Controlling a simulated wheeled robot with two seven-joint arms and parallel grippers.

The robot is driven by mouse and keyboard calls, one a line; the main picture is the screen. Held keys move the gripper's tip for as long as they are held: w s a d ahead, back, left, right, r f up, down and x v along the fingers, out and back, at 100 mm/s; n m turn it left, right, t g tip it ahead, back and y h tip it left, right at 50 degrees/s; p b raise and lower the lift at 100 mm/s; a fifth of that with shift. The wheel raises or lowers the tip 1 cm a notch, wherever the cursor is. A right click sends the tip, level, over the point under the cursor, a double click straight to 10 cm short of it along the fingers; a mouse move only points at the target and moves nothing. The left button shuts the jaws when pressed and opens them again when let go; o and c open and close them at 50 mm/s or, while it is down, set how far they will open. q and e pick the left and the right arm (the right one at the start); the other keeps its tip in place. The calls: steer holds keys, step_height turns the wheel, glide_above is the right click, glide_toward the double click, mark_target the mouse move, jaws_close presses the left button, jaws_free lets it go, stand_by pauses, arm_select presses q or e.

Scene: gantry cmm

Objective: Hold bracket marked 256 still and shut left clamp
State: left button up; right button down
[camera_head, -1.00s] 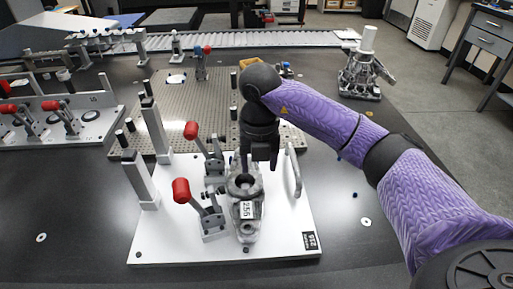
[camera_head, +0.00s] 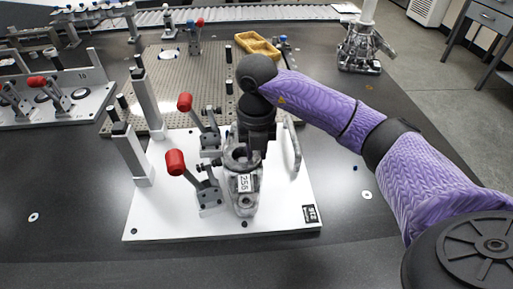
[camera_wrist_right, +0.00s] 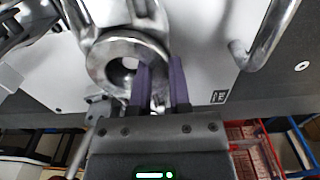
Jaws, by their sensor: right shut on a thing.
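The grey metal bracket marked 256 (camera_head: 243,184) stands on a white fixture plate (camera_head: 285,210). Its round boss shows close up in the wrist view (camera_wrist_right: 108,62). My right gripper (camera_head: 254,150) reaches down onto its upper part. In the wrist view its purple-padded fingers (camera_wrist_right: 161,80) are shut on the bracket's wall beside the bore. Two toggle clamps stand left of the bracket: a nearer one with a red handle (camera_head: 175,162) and a farther one with a red handle (camera_head: 185,102). Both handles lean up and left. My left gripper is not in view.
Two grey posts (camera_head: 132,155) rise at the plate's left edge, and a curved handle (camera_head: 292,145) stands at its right. A perforated plate (camera_head: 200,75) with a yellow tray (camera_head: 258,44) lies behind. Another clamp fixture (camera_head: 60,105) is at the left. The dark front table is mostly clear.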

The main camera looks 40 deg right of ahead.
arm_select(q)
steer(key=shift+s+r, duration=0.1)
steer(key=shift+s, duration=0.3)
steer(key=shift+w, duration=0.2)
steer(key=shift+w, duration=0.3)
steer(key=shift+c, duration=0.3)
